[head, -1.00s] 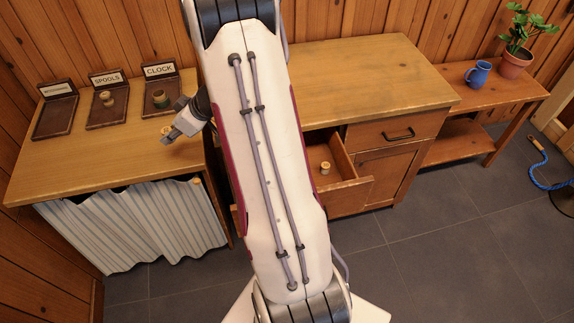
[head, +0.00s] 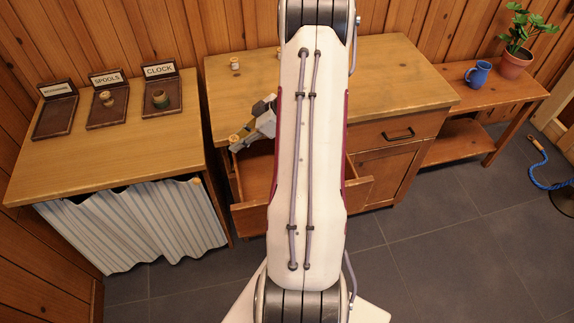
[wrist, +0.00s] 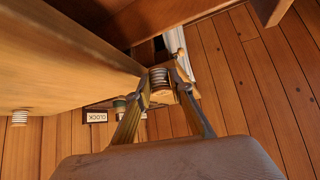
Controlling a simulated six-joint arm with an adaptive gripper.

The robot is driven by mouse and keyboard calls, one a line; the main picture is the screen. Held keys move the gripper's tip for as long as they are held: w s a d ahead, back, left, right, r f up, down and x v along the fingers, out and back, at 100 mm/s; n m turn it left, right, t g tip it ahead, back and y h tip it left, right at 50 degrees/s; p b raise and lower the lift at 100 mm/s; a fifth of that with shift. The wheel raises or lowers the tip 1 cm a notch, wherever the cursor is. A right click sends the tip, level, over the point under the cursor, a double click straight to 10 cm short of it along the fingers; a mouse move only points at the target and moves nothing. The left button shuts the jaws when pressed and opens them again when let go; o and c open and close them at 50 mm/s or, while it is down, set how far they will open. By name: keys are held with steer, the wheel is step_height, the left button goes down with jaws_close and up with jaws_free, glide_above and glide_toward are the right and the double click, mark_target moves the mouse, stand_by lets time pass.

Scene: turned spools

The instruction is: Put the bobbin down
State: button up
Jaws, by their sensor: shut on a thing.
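My gripper (head: 236,141) is at the front left edge of the middle cabinet, near the open drawer (head: 254,178). In the wrist view my gripper (wrist: 160,92) is shut on a bobbin (wrist: 159,78) with pale, banded thread, held between the fingertips. In the head view the bobbin is hard to make out at the fingertips. Another pale spool (head: 235,63) stands on the cabinet top (head: 380,75); it also shows at the left of the wrist view (wrist: 19,118). My arm hides part of the drawer.
On the left table (head: 120,160), the tray labelled SPOOLS (head: 90,122) holds wooden spool pieces and the CLOCK tray (head: 173,88) a green-wound spool. A third tray (head: 54,118) is empty. A blue mug (head: 478,73) and potted plant (head: 515,62) stand right.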

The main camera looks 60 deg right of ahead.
steer(key=s+d+f+n, duration=0.1)
steer(key=s+d+f, duration=0.2)
steer(key=s, duration=0.6)
steer(key=shift+y, duration=0.3)
steer(key=shift+w+f, duration=0.1)
steer(key=shift+f, duration=0.05)
glide_toward(261, 179)
steer(key=shift+w+a+f, duration=0.1)
steer(key=shift+a+f, duration=0.25)
steer(key=shift+a, duration=0.45)
steer(key=shift+w+a+f, duration=0.1)
steer(key=shift+a+f, duration=0.25)
steer(key=shift+a, duration=0.4)
steer(key=shift+w+a+f, duration=0.1)
steer(key=shift+a+f, duration=0.25)
steer(key=shift+a, duration=0.45)
steer(key=shift+w+d, duration=1.2)
steer(key=shift+d, duration=0.05)
steer(key=shift+w+d+f, duration=0.1)
steer(key=shift+w+d, duration=0.05)
steer(key=shift+w, duration=0.05)
steer(key=shift+f, duration=0.5)
steer(key=shift+f, duration=0.15)
